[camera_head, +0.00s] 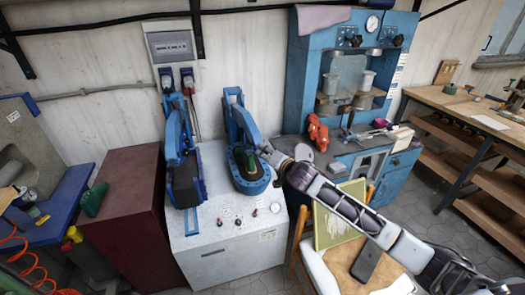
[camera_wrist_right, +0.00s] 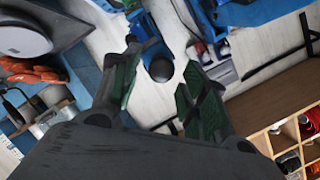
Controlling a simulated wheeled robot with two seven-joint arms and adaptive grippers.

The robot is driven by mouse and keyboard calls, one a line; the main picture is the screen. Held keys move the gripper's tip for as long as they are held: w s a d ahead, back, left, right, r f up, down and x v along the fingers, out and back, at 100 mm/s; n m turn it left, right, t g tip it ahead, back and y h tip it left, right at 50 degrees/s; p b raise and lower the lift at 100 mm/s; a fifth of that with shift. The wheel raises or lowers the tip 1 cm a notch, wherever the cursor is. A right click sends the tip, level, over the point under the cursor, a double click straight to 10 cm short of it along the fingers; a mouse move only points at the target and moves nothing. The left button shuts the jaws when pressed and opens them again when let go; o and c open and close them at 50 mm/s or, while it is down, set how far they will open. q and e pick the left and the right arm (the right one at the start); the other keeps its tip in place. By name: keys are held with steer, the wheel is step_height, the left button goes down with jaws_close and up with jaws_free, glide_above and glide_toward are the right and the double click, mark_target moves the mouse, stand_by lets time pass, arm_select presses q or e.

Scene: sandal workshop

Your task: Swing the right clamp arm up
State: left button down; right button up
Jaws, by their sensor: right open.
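The right clamp arm (camera_head: 238,118) is blue. It stands at the back of the pale grey press machine (camera_head: 222,238) and slopes down toward a blue rimmed pad (camera_head: 250,187) with a green piece (camera_head: 245,160) in it. The left clamp arm (camera_head: 173,136) is beside it, over a dark block. My right gripper (camera_head: 268,156) is at the right side of the right clamp arm. In the wrist view its green-padded fingers (camera_wrist_right: 161,75) are spread, with a round black knob (camera_wrist_right: 160,69) showing between them, apparently untouched. My left gripper is out of view.
A blue press cabinet (camera_head: 302,75) stands behind to the right. A dark red cabinet (camera_head: 130,208) adjoins the machine's left side. A wooden chair (camera_head: 298,243) with a green-edged panel lies below my right arm. A workbench (camera_head: 450,103) is at far right.

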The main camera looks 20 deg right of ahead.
steer(key=shift+p+x, duration=0.45)
steer(key=shift+x, duration=1.9)
steer(key=shift+w, duration=0.1)
jaws_close()
